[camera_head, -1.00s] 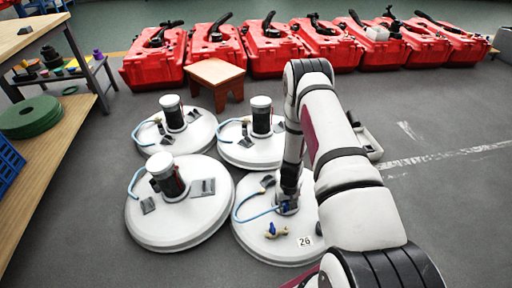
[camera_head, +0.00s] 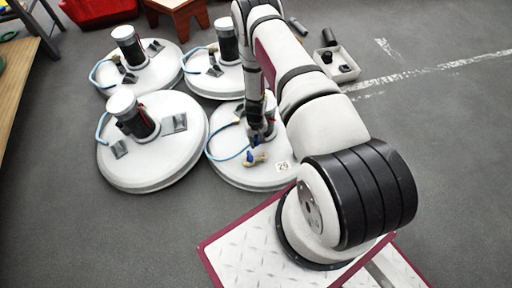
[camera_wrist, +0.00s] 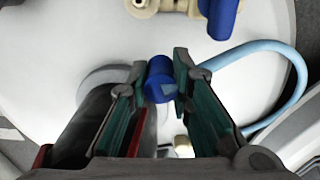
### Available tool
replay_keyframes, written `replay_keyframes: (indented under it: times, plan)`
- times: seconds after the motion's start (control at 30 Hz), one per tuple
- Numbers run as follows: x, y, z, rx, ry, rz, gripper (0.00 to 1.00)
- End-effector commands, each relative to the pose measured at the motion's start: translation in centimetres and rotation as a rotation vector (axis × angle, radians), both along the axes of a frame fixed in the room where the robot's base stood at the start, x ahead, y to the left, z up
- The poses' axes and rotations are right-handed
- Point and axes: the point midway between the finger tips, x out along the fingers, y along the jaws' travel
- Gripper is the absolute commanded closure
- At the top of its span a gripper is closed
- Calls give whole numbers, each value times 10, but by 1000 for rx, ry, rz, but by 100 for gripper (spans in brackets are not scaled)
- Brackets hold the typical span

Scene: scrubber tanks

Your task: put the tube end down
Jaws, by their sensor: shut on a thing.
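My gripper (camera_wrist: 160,85) is shut on the blue tube end (camera_wrist: 160,80), which sits between the fingertips in the wrist view. The light blue tube (camera_wrist: 290,95) runs right from the fingers and loops around. In the head view the tube (camera_head: 220,157) curves along the left side of the near-right white tank lid (camera_head: 225,172), marked 26. My gripper (camera_head: 261,137) is low over this lid, in front of its dark cylinder. A brass valve (camera_wrist: 143,6) with a blue handle (camera_wrist: 222,16) is on the lid. Whether the tube end touches the lid cannot be told.
Three similar white lids stand close by: near left (camera_head: 165,165), far left (camera_head: 160,67) and far right (camera_head: 212,82). A grey tray (camera_head: 338,66) with dark parts lies behind my arm. A red-brown stool (camera_head: 178,10) is at the back. Grey floor at right is open.

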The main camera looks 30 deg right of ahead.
Motion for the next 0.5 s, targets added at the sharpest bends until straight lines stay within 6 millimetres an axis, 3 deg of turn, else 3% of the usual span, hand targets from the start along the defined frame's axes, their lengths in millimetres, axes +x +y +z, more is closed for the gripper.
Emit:
replay_keyframes:
  times: [0.33,0.5]
  plan:
    - [-1,0,-43,-1,0,1,100]
    - [0,0,-45,-1,0,0,100]
